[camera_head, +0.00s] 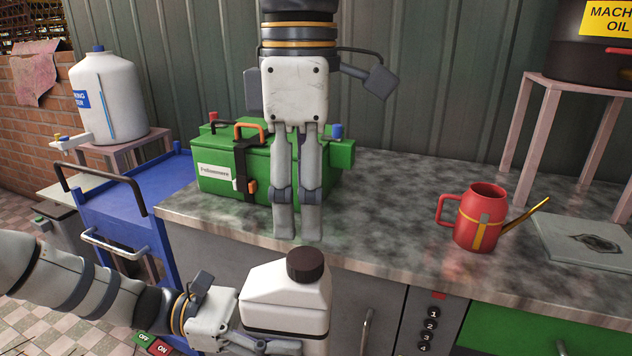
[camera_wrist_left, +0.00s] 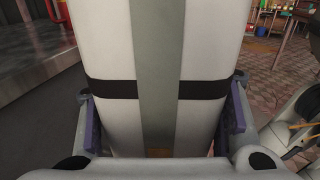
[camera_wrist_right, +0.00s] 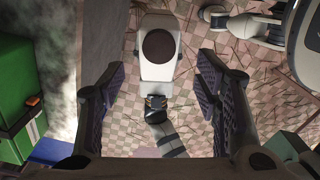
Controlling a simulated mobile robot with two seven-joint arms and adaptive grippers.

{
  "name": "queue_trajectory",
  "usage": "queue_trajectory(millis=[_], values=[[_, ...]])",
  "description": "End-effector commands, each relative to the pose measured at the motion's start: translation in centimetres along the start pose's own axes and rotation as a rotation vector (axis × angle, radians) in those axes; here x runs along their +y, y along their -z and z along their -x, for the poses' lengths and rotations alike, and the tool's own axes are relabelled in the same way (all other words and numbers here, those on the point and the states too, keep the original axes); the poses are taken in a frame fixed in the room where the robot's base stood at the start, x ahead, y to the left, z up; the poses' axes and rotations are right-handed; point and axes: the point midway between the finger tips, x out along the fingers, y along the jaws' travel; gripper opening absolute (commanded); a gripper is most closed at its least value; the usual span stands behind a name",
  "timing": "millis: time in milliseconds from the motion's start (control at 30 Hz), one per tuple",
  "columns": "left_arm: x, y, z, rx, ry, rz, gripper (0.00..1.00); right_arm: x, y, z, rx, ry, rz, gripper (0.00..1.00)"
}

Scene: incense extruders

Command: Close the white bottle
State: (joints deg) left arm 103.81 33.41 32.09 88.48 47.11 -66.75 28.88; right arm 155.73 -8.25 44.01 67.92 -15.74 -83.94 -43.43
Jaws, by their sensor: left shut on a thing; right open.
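The white bottle (camera_head: 285,301) is held upright in front of the counter, with a dark band around its lower body. A dark brown cap (camera_head: 307,264) sits on its top; whether it is tight I cannot tell. My left gripper (camera_head: 268,343) is shut on the bottle's body, and the bottle fills the left wrist view (camera_wrist_left: 205,50) between the fingers. My right gripper (camera_head: 298,236) points down, empty, above and behind the cap. In the right wrist view its fingers (camera_wrist_right: 157,82) are apart, with the cap (camera_wrist_right: 158,46) farther away and apart from them.
A green toolbox (camera_head: 215,160) stands on the grey counter (camera_head: 400,215), behind my right gripper. A red oil can (camera_head: 482,218) stands to the right. A blue cart (camera_head: 130,205) and a white canister (camera_head: 105,95) are at the left. The counter's middle is clear.

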Motion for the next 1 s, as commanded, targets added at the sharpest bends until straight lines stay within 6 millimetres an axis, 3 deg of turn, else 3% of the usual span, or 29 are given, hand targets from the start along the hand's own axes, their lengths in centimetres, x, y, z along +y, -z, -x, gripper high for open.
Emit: queue_trajectory(millis=[100,433,800,1000], values=[[0.0,-0.2,0.0,-0.003,0.0,-0.002,0.0,0.1,-0.1,0.5,0.002,-0.005,0.097,0.57],[0.0,-0.2,0.0,-0.003,0.0,-0.002,0.0,0.1,-0.1,0.1,0.0,-0.005,0.1,0.57],[0.0,-0.2,0.0,-0.003,0.0,-0.002,0.0,0.1,-0.1,-5.8,-0.001,-0.003,0.1,0.57],[0.0,-0.2,0.0,-0.003,0.0,-0.002,0.0,0.1,-0.1,-7.4,0.0,-0.005,0.098,0.57]])
